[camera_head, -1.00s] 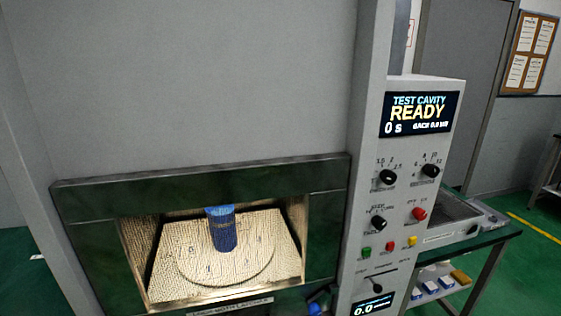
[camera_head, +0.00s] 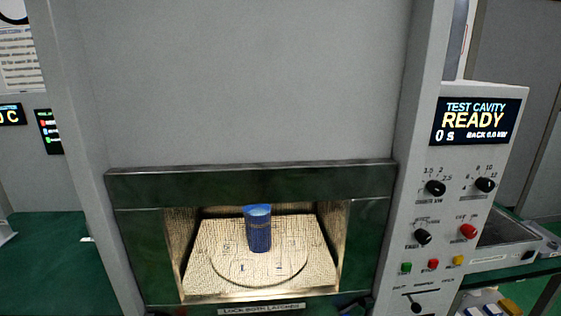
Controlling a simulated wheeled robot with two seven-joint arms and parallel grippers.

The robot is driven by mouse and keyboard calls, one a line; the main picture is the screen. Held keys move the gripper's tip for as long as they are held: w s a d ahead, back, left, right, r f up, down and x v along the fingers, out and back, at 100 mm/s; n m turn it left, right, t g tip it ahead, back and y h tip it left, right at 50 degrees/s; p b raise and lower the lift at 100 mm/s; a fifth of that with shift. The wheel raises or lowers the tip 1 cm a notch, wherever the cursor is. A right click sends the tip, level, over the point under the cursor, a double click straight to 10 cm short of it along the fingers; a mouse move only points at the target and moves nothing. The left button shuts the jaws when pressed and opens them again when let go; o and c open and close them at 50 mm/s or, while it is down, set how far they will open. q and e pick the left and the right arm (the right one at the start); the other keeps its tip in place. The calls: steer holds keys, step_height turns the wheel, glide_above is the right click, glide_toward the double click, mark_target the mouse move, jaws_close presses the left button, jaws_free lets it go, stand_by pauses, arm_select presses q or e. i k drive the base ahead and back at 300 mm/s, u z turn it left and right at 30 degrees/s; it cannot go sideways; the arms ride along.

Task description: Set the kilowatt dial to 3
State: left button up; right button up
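The kilowatt dial appears to be the upper left black knob (camera_head: 435,188) on the grey control panel (camera_head: 462,200) at the right. Marks around it read about 1.5, 2 and 2.5; a 3 mark is not legible, and its exact pointer setting is too small to tell. A second black knob (camera_head: 485,185) with marks about 8, 10 and 12 sits to its right. The display (camera_head: 476,121) above reads TEST CAVITY, READY, 0 s. Neither of my grippers can be made out in the view.
Below are another black knob (camera_head: 423,237), a red knob (camera_head: 468,231), and green, red and yellow buttons. A black-handled slider (camera_head: 416,307) is lower. Left of the panel, the open cavity (camera_head: 190,262) holds a blue cylinder (camera_head: 259,232) on a round plate.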

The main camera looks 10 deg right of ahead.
mark_target(437, 188)
steer(key=z, duration=1.7)
steer(key=k, duration=1.15)
steer(key=z, duration=1.3)
steer(key=i, duration=1.5)
steer(key=u, duration=1.1)
